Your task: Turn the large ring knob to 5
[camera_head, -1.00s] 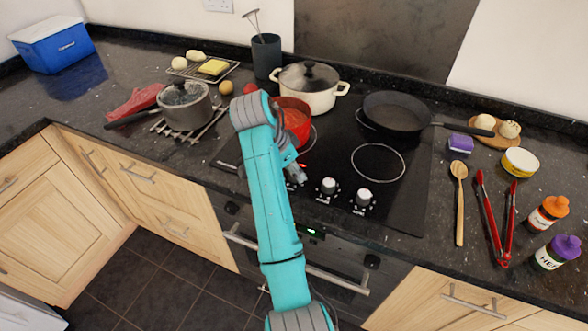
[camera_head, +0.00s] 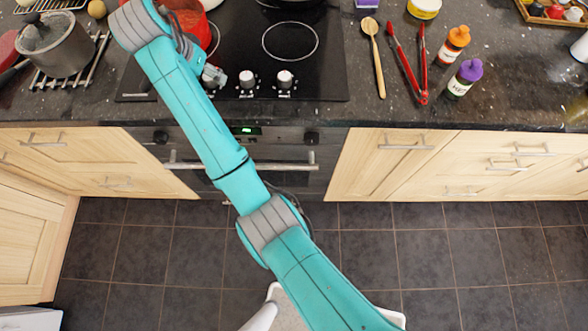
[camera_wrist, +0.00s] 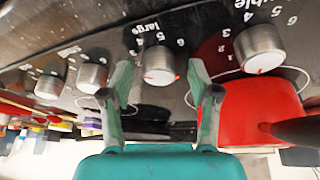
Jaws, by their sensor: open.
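The large ring knob (camera_wrist: 159,66) is a silver cylinder on the black hob, with "large" and numbers printed beside it in the wrist view. A red mark shows at the lower edge of its face; which number it points at is unclear. My gripper (camera_wrist: 160,74) is open, one finger on each side of this knob, with gaps visible; I cannot tell any contact. In the head view my gripper (camera_head: 213,75) is over the left part of the knob row and hides this knob.
Another knob (camera_wrist: 260,48) stands right in the wrist view, above a red pot (camera_wrist: 250,106). Two knobs (camera_wrist: 92,77) (camera_wrist: 48,87) stand left. A steel pot (camera_head: 57,45) is left on the worktop. A wooden spoon (camera_head: 374,55) and red tongs (camera_head: 408,62) lie right.

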